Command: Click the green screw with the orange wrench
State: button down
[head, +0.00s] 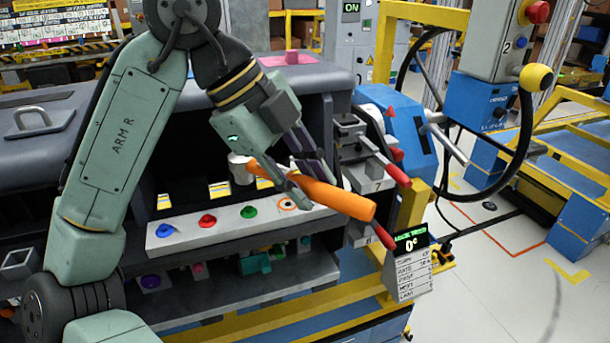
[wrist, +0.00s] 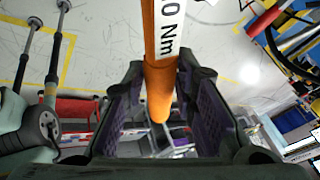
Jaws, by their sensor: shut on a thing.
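The orange wrench (head: 345,200) is in my gripper (head: 304,178), in front of the dashboard module. Its thick orange handle end points right and its grey-white head (head: 240,168) points left. In the wrist view the wrench (wrist: 160,85) runs between the purple-padded fingers of my gripper (wrist: 162,112), with a white label reading "0 Nm". The green screw (head: 250,211) sits on the light strip below the wrench head, which is apart from it. Part of the wrench's shaft is hidden by the fingers.
The strip (head: 180,242) also bears a blue screw (head: 165,230), a red screw (head: 207,220) and an orange-ringed spot (head: 288,204) at right. Red-handled levers (head: 396,172) stand right of the wrench. A small display (head: 411,243) reads "0". Dark shelves lie behind and below.

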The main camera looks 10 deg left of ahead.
jog(key=shift+f+b, duration=1)
jog(key=shift+f, duration=2.15)
jog(key=shift+s+a+m+g+p, duration=0.3)
jog(key=shift+s+m+p, duration=0.3)
jog(key=shift+p, duration=0.15)
jog(key=shift+s+a+m+g+p, duration=0.3)
jog(key=shift+s+m+p, duration=0.25)
jog(key=shift+p, duration=0.2)
dwell(3.3)
